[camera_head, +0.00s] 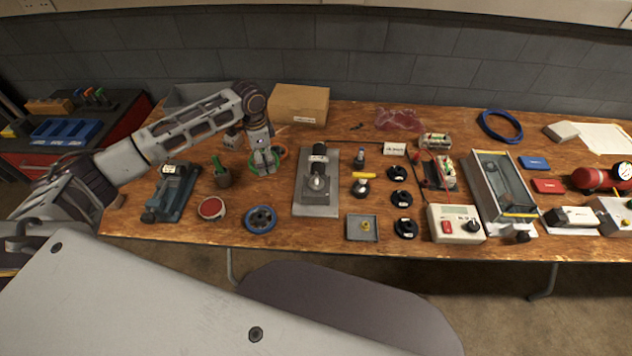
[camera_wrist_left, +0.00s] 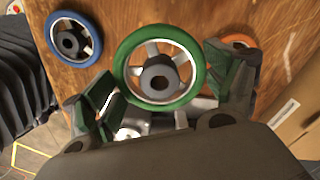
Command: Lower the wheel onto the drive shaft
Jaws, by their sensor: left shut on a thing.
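My left gripper (camera_head: 264,160) is shut on the green wheel (camera_head: 254,170), over the back left part of the table. In the left wrist view the green wheel (camera_wrist_left: 196,85), with pale spokes and a dark hub, lies between the fingers. Its height above the table is hard to tell. To its right in the head view is a grey base plate (camera_head: 304,204) carrying a dark motor-like unit (camera_head: 319,152) with a bright rounded part, likely the drive shaft (camera_head: 318,182). The gripper is apart from this unit. My right gripper is not in view.
A blue wheel (camera_head: 249,225) lies near the front edge, and an orange wheel (camera_head: 283,151) lies beside the gripper. A cardboard box (camera_head: 298,104) stands behind.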

